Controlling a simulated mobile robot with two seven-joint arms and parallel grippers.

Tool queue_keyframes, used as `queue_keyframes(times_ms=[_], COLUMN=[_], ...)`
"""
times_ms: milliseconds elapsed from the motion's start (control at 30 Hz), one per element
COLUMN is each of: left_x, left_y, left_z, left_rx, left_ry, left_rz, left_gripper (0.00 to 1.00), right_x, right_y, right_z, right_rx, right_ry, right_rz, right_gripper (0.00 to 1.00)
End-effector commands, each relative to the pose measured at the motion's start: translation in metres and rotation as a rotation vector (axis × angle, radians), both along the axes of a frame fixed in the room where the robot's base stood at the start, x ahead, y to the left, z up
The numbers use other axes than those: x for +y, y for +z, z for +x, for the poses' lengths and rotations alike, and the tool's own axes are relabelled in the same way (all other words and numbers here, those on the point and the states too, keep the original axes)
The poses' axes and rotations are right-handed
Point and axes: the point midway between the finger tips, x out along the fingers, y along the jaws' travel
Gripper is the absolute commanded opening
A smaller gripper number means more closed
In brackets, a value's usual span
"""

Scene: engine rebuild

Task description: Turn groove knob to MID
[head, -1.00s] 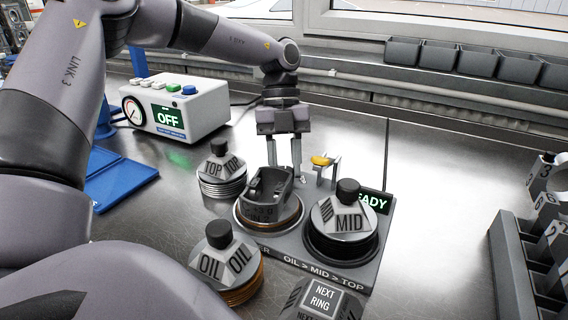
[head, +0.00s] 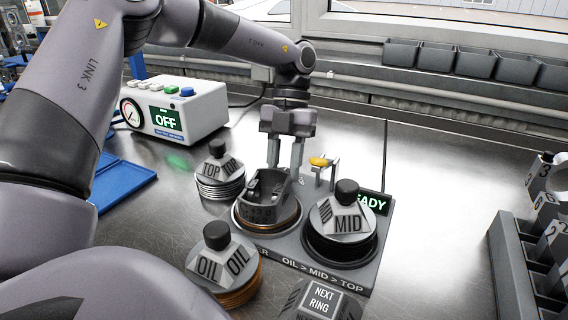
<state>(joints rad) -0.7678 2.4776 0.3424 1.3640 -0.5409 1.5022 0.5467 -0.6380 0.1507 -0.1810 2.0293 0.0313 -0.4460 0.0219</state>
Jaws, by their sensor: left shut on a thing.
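My left gripper (head: 285,168) reaches down at the far side of a grey piston (head: 262,205). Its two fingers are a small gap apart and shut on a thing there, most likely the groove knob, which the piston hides. I cannot read the knob's setting. The piston stands upright on a round copper-edged seat of a grey fixture (head: 320,276). The fixture's front edge reads "OIL > MID > TOP", and its green display (head: 374,202), partly covered, ends in "ADY". My right gripper is not in view.
A MID cap (head: 342,218) stands on the fixture's right side. TOP (head: 218,168) and OIL (head: 220,262) caps stand left of it, close to the arm. A NEXT RING block (head: 320,302) is in front. An OFF box (head: 185,108), a yellow-topped bracket (head: 318,162) and a grey rack (head: 515,265) surround.

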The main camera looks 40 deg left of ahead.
Motion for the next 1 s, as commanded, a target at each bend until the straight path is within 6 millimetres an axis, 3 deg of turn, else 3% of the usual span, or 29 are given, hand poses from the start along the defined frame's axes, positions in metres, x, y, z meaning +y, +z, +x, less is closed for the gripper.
queue_keyframes(times_ms=[200, 233, 600, 1000], left_x=[0.0, 0.0, 0.001, 0.011], left_y=[0.001, 0.001, 0.004, 0.055], left_z=[0.002, 0.002, 0.002, 0.021], left_rx=[-0.008, -0.008, -0.005, -0.006], left_ry=[0.001, 0.001, 0.001, 0.002], left_rz=[-0.001, -0.001, 0.002, 0.001], left_gripper=[0.04, 0.44, 0.44, 0.44], right_x=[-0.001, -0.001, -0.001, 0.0], right_y=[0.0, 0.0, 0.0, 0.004], right_z=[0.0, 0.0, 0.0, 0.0], right_rx=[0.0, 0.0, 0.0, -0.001], right_ry=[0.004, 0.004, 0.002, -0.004], right_rz=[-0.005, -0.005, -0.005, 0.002], right_gripper=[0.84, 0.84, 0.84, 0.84])
